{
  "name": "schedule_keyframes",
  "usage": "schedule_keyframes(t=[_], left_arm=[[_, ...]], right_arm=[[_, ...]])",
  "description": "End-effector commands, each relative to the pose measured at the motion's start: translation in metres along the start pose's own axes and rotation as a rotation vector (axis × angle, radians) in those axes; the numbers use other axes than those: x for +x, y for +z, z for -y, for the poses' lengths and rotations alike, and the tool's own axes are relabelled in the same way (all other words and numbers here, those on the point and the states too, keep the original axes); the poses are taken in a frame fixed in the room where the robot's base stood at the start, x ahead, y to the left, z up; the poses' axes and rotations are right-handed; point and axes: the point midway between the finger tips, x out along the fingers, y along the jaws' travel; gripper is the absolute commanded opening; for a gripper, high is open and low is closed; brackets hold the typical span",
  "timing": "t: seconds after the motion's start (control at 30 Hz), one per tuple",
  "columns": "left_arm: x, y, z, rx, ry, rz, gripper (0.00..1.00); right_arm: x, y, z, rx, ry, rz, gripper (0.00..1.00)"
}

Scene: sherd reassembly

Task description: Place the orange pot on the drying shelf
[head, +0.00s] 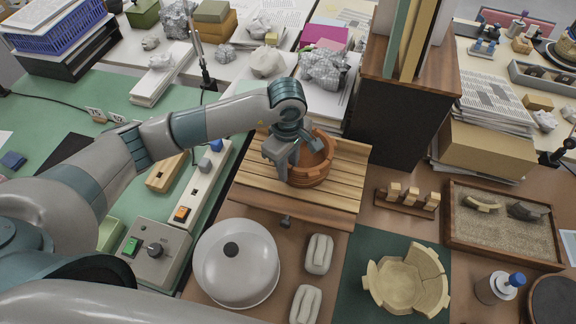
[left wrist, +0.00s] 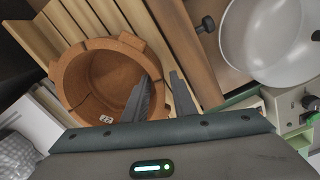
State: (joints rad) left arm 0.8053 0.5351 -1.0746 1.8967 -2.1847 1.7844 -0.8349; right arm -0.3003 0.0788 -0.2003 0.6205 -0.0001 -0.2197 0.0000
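The orange pot (head: 312,166) stands upright on the slatted wooden drying shelf (head: 338,196). It shows seams and raised lugs on its rim. In the left wrist view the pot (left wrist: 84,66) is seen from above, hollow and empty, with the shelf's slats (left wrist: 100,18) around it. My left gripper (head: 300,153) is at the pot's left side. In the left wrist view its fingers (left wrist: 160,84) straddle the pot wall, one inside and one outside, with a gap wider than the wall. The gripper looks open. My right gripper is out of view.
A white domed lid (head: 236,262) and two pale blocks (head: 319,254) lie in front of the shelf. A control box (head: 154,252) stands at left. A dark cabinet (head: 398,115) rises behind right. A pale broken pot (head: 408,280) lies on a green mat (head: 352,283).

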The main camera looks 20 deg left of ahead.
Motion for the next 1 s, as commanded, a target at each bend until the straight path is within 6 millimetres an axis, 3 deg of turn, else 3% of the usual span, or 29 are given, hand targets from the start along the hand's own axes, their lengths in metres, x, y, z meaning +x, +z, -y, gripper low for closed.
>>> schedule_keyframes(t=[0.53, 0.77, 1.0], left_arm=[[-0.007, 0.000, -0.001, 0.001, 0.003, 0.000, 0.28], [-0.038, -0.001, -0.002, 0.001, 0.006, -0.001, 0.28], [-0.082, -0.001, -0.002, 0.000, 0.006, -0.002, 0.28]], right_arm=[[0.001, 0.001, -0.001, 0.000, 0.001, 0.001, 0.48], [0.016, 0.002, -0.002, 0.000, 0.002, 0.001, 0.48], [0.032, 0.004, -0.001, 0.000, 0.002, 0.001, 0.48]])
